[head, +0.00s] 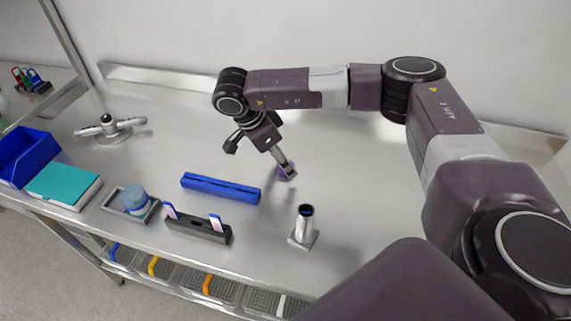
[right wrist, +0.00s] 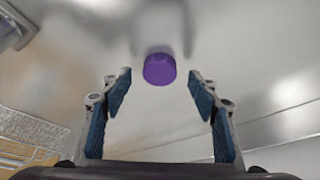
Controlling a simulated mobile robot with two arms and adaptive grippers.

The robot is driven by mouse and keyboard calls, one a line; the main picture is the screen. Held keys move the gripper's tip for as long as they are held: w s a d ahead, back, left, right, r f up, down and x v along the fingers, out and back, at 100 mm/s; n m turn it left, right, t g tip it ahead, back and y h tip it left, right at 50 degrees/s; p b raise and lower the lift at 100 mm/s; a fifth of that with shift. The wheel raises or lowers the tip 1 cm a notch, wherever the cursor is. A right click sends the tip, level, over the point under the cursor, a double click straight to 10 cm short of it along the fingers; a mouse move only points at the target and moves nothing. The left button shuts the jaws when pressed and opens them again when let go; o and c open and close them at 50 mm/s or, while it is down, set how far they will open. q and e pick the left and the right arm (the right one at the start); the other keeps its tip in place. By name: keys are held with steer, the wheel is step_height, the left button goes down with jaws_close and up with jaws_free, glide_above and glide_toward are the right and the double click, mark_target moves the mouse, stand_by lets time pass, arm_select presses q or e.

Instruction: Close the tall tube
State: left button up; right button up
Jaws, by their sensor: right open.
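A tall silver tube (head: 305,224) stands upright on a small square base on the metal table, right of centre in the head view. Its top looks dark and open, with a blue rim. A purple cap (right wrist: 159,69) lies on the table in the right wrist view, just beyond and between the fingertips. My left gripper is not in view.
A blue bar (head: 221,188) lies left of my right gripper. A black holder (head: 198,227), a grey tray with a blue-lidded jar (head: 133,199), a teal book (head: 64,183) and a blue bin (head: 24,157) stand farther left. The table around the tube is clear.

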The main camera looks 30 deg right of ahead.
steer(key=shift+x, duration=0.85)
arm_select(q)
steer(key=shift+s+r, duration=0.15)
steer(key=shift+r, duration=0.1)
arm_select(e)
steer(key=c, duration=0.9)
steer(key=shift+r, duration=0.1)
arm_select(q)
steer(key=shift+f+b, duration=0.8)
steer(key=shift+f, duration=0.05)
arm_select(e)
step_height(320, 180, up, 20)
steer(key=shift+f, duration=0.1)
